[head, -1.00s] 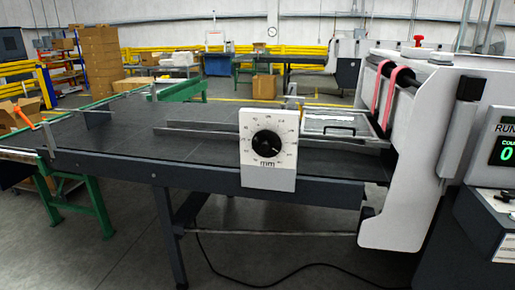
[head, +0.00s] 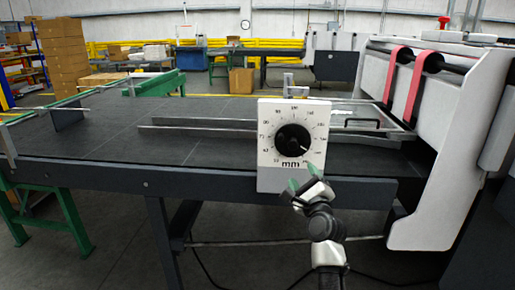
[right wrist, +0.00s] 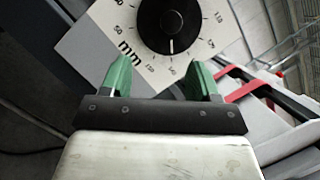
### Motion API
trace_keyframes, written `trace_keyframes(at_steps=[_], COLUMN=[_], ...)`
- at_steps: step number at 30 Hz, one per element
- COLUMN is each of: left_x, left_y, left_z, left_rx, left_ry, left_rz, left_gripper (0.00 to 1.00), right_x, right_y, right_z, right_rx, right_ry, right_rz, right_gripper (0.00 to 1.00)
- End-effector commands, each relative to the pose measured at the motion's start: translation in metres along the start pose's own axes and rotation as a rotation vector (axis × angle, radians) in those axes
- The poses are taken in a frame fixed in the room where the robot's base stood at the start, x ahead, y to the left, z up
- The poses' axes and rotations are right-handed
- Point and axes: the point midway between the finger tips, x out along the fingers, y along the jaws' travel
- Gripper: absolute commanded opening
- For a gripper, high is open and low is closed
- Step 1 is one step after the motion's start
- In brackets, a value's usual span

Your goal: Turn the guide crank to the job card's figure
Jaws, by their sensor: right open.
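The guide crank shows as a round black knob (head: 293,139) on a white dial plate (head: 268,165) marked in mm, fixed to the near side of the dark table. Its white pointer points to the lower right in the head view. In the right wrist view the knob (right wrist: 168,18) is cut off by the top edge. My right gripper (head: 303,178) is open and empty, just below the dial in the head view. Its green fingers (right wrist: 160,68) point toward the knob and are apart from it. My left gripper is out of view. I cannot identify a job card.
The dark feed table (head: 100,135) stretches left, with metal guide rails (head: 200,125) behind the dial. A white machine housing (head: 445,150) with red belts (head: 400,75) stands at the right. Open floor lies below the table. Cartons (head: 65,60) stand at the back left.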

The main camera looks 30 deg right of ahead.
Motion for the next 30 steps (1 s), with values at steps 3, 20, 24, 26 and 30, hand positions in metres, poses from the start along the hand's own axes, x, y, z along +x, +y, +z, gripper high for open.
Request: trace_keyframes(at_steps=[3,20,24,26,30], left_x=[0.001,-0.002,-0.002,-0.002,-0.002], left_y=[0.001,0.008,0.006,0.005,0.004], left_z=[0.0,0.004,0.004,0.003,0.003], left_rx=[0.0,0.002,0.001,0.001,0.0], left_ry=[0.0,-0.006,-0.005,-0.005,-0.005], left_rz=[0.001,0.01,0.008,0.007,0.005], left_gripper=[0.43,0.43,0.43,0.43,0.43], right_x=[0.004,0.092,0.103,0.106,0.108], right_y=[-0.014,-0.015,-0.015,-0.015,-0.015], right_z=[0.004,0.006,0.006,0.005,0.005], right_rx=[0.042,0.038,0.037,0.037,0.037], right_ry=[-0.012,-0.011,-0.011,-0.011,-0.011], right_rz=[-0.03,-0.026,-0.026,-0.026,-0.026], right_gripper=[0.61,0.61,0.61,0.61,0.61])
